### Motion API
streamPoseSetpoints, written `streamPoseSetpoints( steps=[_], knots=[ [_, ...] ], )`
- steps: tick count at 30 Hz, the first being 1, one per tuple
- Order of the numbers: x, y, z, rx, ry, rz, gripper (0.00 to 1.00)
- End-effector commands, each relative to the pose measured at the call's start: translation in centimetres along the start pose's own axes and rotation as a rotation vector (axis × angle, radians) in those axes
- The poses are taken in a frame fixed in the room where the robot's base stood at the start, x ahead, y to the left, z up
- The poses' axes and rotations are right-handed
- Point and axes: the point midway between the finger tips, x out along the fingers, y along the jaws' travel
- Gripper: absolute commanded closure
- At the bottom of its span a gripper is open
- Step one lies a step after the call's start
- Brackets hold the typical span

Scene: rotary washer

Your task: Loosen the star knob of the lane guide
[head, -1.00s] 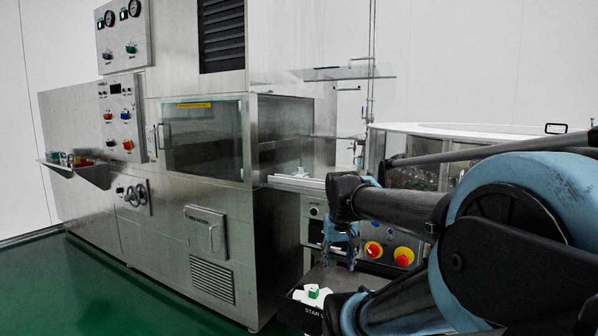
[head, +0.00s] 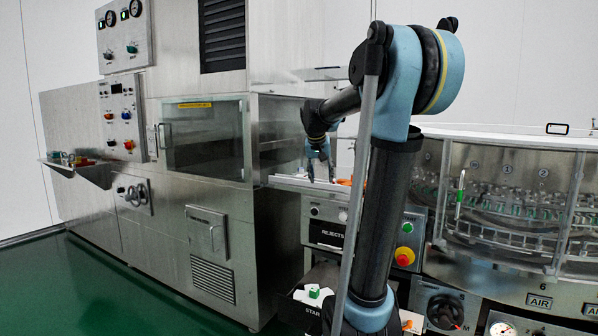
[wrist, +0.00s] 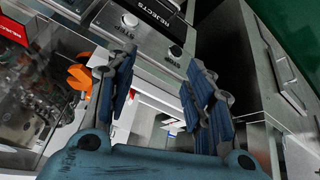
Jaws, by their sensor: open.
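An orange knob-like part (wrist: 80,76) is at the left in the wrist view, just outside my left finger. In the head view, a small orange patch (head: 344,182), apparently the same part, shows right of my gripper (head: 321,181), partly hidden by my arm. A pale lane rail (head: 290,183) runs along the conveyor below my gripper. My gripper points down over the conveyor, fingers apart and empty. In the wrist view, the gripper (wrist: 160,65) has the conveyor between its fingers, not the orange part. I cannot tell the height gap.
The rejects panel (head: 326,232) is below the conveyor, with a red-and-yellow button (head: 404,257) to its right. The glazed rotary washer (head: 500,205) stands at right, the steel cabinet (head: 205,145) at left.

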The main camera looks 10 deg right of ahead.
Motion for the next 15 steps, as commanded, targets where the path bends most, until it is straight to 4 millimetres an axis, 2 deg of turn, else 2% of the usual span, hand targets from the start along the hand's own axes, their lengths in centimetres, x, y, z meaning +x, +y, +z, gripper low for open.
streamPoseSetpoints(
  steps=[1,3,15],
  knots=[
    [0.1,-0.5,-1.9,0.007,0.011,0.004,0.52],
    [0.3,-1.2,-4.2,0.018,0.028,0.008,0.52],
    [2.5,-5.4,-16.6,0.081,0.121,0.029,0.52]
  ],
)
